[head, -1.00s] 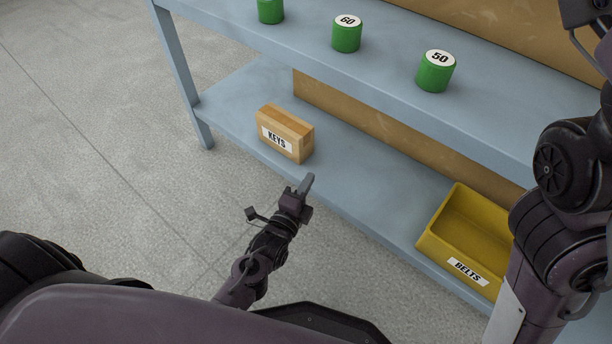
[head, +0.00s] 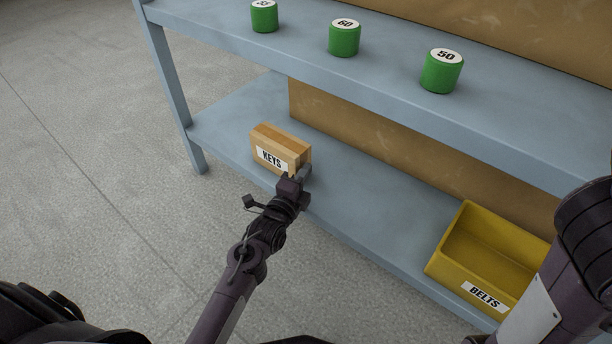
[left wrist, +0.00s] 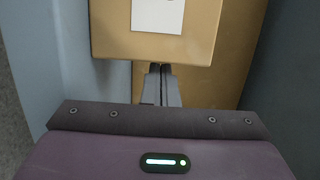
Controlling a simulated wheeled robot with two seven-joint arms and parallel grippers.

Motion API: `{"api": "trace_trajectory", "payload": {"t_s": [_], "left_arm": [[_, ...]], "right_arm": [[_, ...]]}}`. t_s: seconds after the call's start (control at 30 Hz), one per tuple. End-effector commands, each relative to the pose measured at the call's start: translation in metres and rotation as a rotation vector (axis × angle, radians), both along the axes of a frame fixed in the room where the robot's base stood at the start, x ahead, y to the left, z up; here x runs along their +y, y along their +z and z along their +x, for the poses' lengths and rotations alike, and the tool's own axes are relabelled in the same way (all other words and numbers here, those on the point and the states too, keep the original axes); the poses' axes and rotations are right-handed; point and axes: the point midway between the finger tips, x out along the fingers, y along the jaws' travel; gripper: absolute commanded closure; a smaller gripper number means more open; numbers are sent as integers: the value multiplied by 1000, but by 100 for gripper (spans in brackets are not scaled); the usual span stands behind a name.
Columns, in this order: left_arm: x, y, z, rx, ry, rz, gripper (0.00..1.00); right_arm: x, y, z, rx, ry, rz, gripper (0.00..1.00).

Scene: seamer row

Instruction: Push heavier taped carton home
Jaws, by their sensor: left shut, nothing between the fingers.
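A tan taped carton (head: 288,143) with a white KEYS label stands upright on the lower shelf, near its front edge. It also fills the top of the left wrist view (left wrist: 110,30), with part of its white label showing. My left gripper (head: 303,172) is shut and empty, at the lower right front of the carton. In the left wrist view its closed fingers (left wrist: 161,85) point at the carton's lower edge; I cannot tell whether they touch it. My right gripper is not in view.
A yellow BELTS bin (head: 451,270) stands on the lower shelf (head: 375,222) at the right. Green numbered cylinders (head: 344,40) stand on the upper shelf (head: 300,50), above the carton. A brown back panel (head: 360,125) closes the rear. Shelf between carton and bin is clear.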

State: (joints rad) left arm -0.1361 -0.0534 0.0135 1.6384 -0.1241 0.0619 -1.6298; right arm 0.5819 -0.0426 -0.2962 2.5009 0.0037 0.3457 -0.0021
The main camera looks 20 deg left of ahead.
Motion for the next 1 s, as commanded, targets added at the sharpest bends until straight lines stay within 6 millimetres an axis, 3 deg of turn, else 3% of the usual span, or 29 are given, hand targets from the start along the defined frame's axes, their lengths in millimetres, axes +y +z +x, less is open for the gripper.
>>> {"api": "trace_trajectory", "payload": {"t_s": [0.17, 0.27, 0.47, 0.7, 1.0], "left_arm": [[7, 2, 3, -1, 0, 4, 100], [27, 4, 10, -1, 1, 10, 100], [85, 2, 31, -1, 2, 12, 100], [154, -1, 56, -2, 5, 10, 100], [234, -4, 84, -4, 6, 8, 100]], "right_arm": [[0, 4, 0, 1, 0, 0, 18], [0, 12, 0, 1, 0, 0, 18], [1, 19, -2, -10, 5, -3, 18], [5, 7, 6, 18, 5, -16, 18], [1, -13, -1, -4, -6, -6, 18]]}}
